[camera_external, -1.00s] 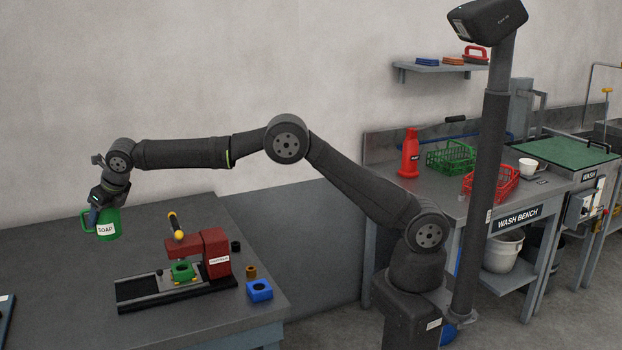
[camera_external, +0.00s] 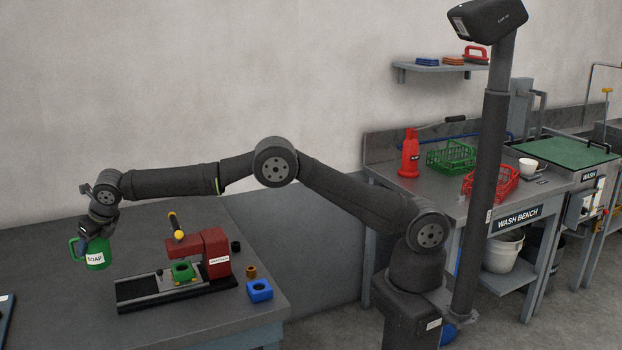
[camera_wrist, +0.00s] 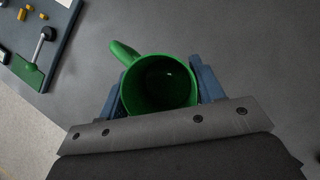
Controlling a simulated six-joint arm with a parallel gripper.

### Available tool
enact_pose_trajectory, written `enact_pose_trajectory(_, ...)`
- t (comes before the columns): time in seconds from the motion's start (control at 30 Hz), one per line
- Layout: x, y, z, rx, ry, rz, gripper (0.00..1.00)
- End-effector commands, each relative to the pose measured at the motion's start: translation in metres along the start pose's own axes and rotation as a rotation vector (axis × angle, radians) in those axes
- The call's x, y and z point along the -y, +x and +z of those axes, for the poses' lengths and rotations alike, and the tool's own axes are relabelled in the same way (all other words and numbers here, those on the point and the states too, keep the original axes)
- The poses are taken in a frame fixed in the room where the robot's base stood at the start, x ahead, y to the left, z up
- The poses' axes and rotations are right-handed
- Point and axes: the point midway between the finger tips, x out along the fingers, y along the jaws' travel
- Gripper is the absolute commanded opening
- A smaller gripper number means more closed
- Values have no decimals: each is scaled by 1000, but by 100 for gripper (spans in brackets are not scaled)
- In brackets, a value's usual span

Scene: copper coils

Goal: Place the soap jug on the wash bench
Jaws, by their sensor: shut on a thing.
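The green soap jug (camera_external: 96,254), with a white SOAP label, is at the left of the external view. My gripper (camera_external: 84,236) is shut on it from above. In the wrist view the jug (camera_wrist: 158,84) sits between the two blue fingers, handle toward the upper left. Its inside looks dark and empty. I cannot tell whether its base touches the grey table. The wash bench (camera_external: 447,196) stands at the right behind my arm, with a WASH BENCH sign on its front.
A red press-like fixture (camera_external: 215,252) with a green part stands right of the jug, a blue block (camera_external: 259,290) beside it. The bench holds a red bottle (camera_external: 409,155), green crate (camera_external: 452,156), red crate (camera_external: 492,183) and white cup (camera_external: 528,165). Bare bench top shows at its front left.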

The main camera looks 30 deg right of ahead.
Motion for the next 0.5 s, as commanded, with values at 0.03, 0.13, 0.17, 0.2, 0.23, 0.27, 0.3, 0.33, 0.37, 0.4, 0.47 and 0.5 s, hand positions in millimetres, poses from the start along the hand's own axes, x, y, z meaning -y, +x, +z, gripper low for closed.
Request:
enact_pose_trajectory(0.03, -10, 6, -2, 2, -2, 1, 30)
enact_pose_trajectory(0.13, -26, 15, -5, 2, 0, 1, 30)
enact_pose_trajectory(0.17, -31, 18, -7, 2, -1, 1, 30)
enact_pose_trajectory(0.2, -37, 21, -8, 3, -1, 1, 30)
enact_pose_trajectory(0.23, -41, 24, -10, 1, -2, 1, 30)
enact_pose_trajectory(0.27, -44, 25, -10, 3, -1, 1, 30)
enact_pose_trajectory(0.3, -48, 27, -10, 3, 0, 1, 30)
enact_pose_trajectory(0.33, -50, 29, -10, 3, 0, 1, 30)
enact_pose_trajectory(0.37, -52, 30, -11, 3, 0, 0, 30)
enact_pose_trajectory(0.4, -55, 32, -11, 3, 0, 1, 30)
enact_pose_trajectory(0.47, -58, 33, -12, 3, 1, 0, 30)
enact_pose_trajectory(0.5, -60, 34, -13, 2, 1, 0, 30)
